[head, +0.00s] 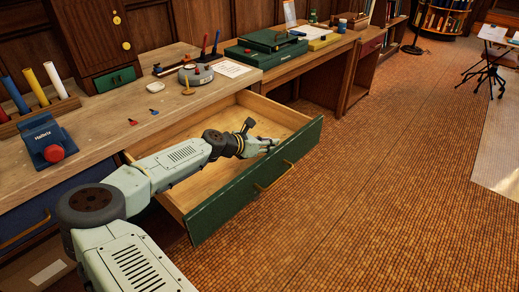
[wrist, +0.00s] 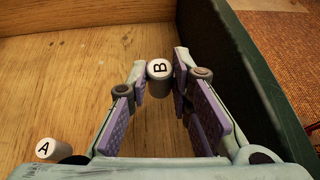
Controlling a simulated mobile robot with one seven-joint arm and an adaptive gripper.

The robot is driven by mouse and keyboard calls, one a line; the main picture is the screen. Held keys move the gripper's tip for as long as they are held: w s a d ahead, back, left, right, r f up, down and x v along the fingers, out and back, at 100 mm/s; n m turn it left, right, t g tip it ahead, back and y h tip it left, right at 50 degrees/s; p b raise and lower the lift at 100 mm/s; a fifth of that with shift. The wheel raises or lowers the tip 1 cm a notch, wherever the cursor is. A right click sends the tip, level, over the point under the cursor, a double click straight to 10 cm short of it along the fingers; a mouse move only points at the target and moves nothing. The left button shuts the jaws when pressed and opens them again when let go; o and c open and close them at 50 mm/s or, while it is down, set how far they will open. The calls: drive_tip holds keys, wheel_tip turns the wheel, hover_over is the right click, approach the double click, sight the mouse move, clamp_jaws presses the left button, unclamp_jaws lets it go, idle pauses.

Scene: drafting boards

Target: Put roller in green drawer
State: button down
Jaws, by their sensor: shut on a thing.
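The green drawer (head: 215,218) is pulled open below the desk top. Its pale wooden floor and dark green front (wrist: 262,75) fill much of the wrist view. My gripper (head: 272,144) is inside the drawer opening, close to the front panel. In the wrist view my gripper (wrist: 160,85) is shut on a small grey cylinder, the roller (wrist: 158,82), whose white end is marked B. I cannot tell whether it touches the floor. A similar cylinder marked A (wrist: 48,149) is in the drawer at the lower left, apart from the fingers.
The desk top (head: 185,125) above holds a round grey device (head: 195,75), pens and a blue box (head: 45,138) with a red knob. A green case (head: 265,50) stands farther back. The tiled floor (head: 400,180) right of the drawer is clear.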

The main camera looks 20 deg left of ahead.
drive_tip(key=shift+f+p, duration=0.55)
drive_tip(key=shift+f, duration=1.7)
drive_tip(key=shift+f, duration=0.2)
drive_tip(key=c, duration=1.4)
unclamp_jaws()
drive_tip(key=shift+c, duration=0.2)
drive_tip(key=shift+r, duration=0.1)
drive_tip(key=shift+r, duration=0.15)
drive_tip(key=b+v, duration=0.3)
drive_tip(key=v, duration=0.9)
